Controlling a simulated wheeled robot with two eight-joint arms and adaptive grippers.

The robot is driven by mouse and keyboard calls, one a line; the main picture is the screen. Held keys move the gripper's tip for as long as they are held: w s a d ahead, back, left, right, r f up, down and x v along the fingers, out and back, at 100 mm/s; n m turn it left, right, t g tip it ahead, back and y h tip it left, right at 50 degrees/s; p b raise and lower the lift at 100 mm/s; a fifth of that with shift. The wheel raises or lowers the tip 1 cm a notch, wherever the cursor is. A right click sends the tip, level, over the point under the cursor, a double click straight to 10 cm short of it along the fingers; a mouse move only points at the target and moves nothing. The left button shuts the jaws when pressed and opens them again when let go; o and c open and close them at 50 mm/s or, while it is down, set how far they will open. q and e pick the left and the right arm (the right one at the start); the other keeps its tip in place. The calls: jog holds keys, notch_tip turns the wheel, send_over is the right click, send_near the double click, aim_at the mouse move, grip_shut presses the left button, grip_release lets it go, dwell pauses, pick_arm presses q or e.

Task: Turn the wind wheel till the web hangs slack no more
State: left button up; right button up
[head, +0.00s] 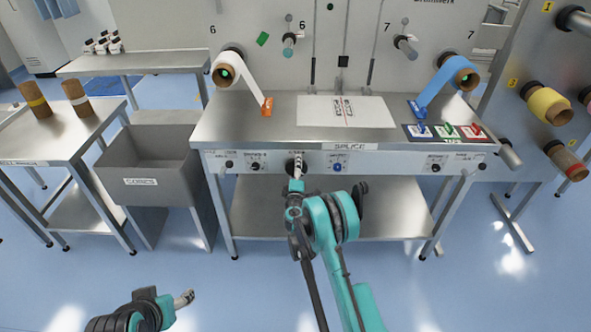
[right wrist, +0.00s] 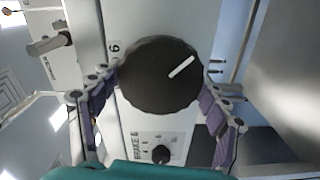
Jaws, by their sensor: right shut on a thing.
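The wind wheel shows in the right wrist view as a large round black knob (right wrist: 150,88) with a white pointer line that slants to the upper right. My right gripper (right wrist: 158,108) has a finger on each side of it and is shut on its rim. In the head view the right gripper (head: 296,178) is at the front panel of the splice table (head: 230,128), covering part of the wheel. A white web (head: 246,80) runs from the left roll to an orange clip. A blue web (head: 436,88) runs from the right roll. My left gripper (head: 184,299) is low at left, apart from everything; its opening is unclear.
A small brake knob (right wrist: 162,154) sits near the wheel. A blue knob (head: 337,168) is to its right on the panel. A grey bin (head: 150,182) stands left of the table. A side table (head: 70,138) holds two brown rolls. The blue floor in front is open.

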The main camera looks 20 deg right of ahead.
jog(key=shift+m, duration=0.6)
jog(key=o, duration=1.2)
jog(key=shift+c, duration=0.2)
jog(key=v, duration=0.7)
jog(key=shift+s, duration=0.25)
